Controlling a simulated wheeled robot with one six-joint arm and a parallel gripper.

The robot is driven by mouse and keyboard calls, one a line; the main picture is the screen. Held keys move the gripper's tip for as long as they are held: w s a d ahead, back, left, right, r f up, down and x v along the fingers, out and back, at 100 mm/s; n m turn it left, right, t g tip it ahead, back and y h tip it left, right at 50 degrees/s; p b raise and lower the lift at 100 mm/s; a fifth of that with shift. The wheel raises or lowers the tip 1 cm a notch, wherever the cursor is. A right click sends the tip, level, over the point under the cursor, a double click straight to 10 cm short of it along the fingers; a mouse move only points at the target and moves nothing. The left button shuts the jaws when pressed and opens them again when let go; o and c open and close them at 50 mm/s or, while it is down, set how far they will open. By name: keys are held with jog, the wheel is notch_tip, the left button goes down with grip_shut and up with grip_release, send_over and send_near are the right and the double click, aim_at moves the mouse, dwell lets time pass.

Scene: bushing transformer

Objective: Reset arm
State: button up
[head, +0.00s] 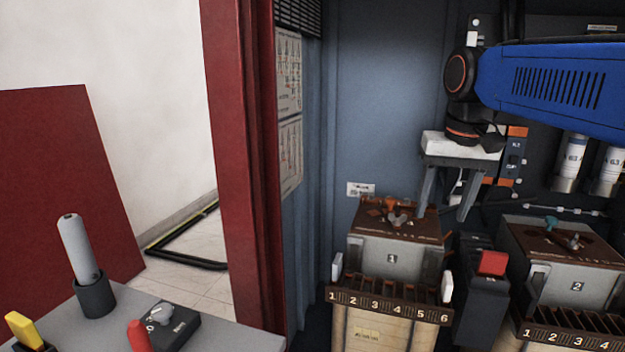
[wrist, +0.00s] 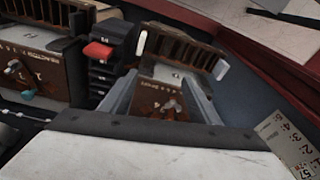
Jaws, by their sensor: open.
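My gripper (head: 444,212) hangs fingers down at the right of the head view, at the end of my blue arm (head: 555,85). Its two grey fingers are apart with nothing between them. It is above the transformer box marked 1 (head: 393,259), near its brown top, and appears clear of it. In the wrist view my gripper (wrist: 158,80) shows both fingers spread, with the brown top of box 1 (wrist: 160,98) seen between them. Small orange and grey fittings on that top show between the fingers.
A second box marked 2 (head: 577,286) stands at the right, with a red-switched black unit (head: 483,288) between the boxes. White cylinders (head: 572,162) are behind my arm. A red door frame (head: 240,170) stands left.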

jog(key=s+d+f+n+t, duration=0.1)
jog(key=s+d+f+t, duration=0.1)
jog(key=s+f, duration=1.6)
notch_tip(320, 180, down, 4)
jog(key=shift+s+d+r+n+t, duration=0.1)
jog(key=shift+s+d+n+t, duration=0.2)
jog(key=shift+d, duration=0.1)
